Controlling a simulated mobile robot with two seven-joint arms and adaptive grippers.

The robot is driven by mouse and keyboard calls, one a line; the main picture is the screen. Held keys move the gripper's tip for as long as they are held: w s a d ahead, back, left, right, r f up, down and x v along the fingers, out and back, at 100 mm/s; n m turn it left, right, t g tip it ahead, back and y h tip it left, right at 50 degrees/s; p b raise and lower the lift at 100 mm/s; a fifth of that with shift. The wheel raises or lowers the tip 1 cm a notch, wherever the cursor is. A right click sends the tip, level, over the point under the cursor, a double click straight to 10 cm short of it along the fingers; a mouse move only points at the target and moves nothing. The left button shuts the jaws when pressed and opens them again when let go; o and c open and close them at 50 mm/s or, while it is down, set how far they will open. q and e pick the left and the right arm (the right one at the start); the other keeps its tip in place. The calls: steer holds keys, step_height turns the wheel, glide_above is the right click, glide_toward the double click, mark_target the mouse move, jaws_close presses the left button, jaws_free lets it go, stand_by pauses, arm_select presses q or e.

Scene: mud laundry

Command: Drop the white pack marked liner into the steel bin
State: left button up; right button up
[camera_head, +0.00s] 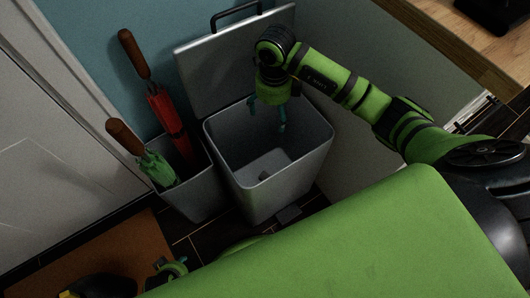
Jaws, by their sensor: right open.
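The steel bin (302,172) stands open in the middle of the view, with its lid (225,68) raised behind it. My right gripper (267,117) points down over the bin's mouth, with its teal fingers spread and nothing between them. A pale shape (278,161) shows low inside the bin, with a small dark spot beside it. I cannot tell whether it is the white pack or the bin's floor; no marking is legible. A small part of what looks like my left gripper (172,268) shows at the lower left, mostly hidden.
A grey umbrella stand (196,198) holds a red umbrella (168,118) and a green umbrella (156,166) just left of the bin. A brown mat (100,253) with a dark object (104,287) lies at the lower left. A wooden counter (440,38) is at the upper right.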

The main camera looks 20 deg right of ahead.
steer(key=shift+r, duration=2.2)
